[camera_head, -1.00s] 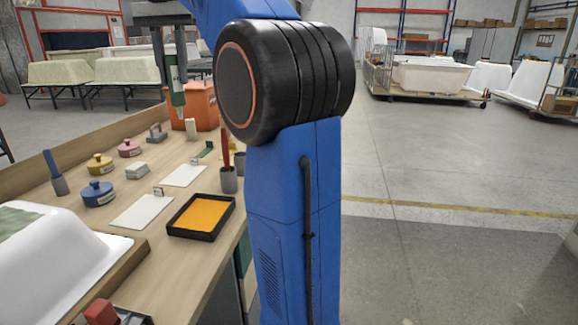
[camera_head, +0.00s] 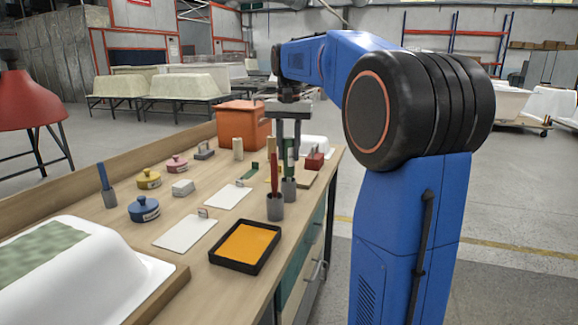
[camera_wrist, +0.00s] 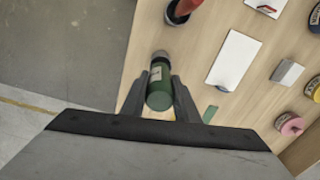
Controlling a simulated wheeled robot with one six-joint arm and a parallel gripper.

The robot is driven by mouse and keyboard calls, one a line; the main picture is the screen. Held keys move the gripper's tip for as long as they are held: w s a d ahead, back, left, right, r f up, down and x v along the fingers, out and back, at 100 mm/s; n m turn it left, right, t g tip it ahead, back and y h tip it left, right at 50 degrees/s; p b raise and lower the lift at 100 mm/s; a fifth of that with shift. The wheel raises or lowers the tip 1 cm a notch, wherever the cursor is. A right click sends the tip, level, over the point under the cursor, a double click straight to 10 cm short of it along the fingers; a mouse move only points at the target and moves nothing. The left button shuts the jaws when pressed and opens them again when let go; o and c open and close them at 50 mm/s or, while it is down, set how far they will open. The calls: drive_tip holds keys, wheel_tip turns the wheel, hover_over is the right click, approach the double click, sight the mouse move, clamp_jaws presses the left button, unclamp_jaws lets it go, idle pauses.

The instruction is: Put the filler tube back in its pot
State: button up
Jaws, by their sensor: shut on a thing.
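The filler tube (camera_head: 289,152) is green with a pale label and hangs upright, nose down, at the far right of the bench. My gripper (camera_head: 287,158) is shut on it from above. In the wrist view the tube (camera_wrist: 160,92) sits between both fingers. A grey pot (camera_head: 289,190) stands directly below, and the tube's lower end meets its mouth in the head view. I cannot tell whether the tip is inside the pot or just above it. In the wrist view a grey round end (camera_wrist: 160,58) shows past the tube.
Close in front, a second grey pot (camera_head: 275,207) holds a red-handled tool (camera_head: 274,172). A black tray of orange (camera_head: 246,246), white cards (camera_head: 185,231), lidded jars (camera_head: 144,209) and an orange bin (camera_head: 243,126) share the bench. A white tub shell (camera_head: 75,265) is at front left.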

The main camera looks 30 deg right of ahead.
sight(288, 176)
drive_tip(key=shift+a+f, duration=0.1)
drive_tip(key=shift+f, duration=1.95)
drive_tip(key=shift+f, duration=0.15)
drive_tip(key=o, duration=1.1)
drive_tip(key=shift+c, duration=0.2)
wheel_tip(288, 176, up, 12)
drive_tip(key=shift+r, duration=0.15)
drive_tip(key=shift+s, duration=0.15)
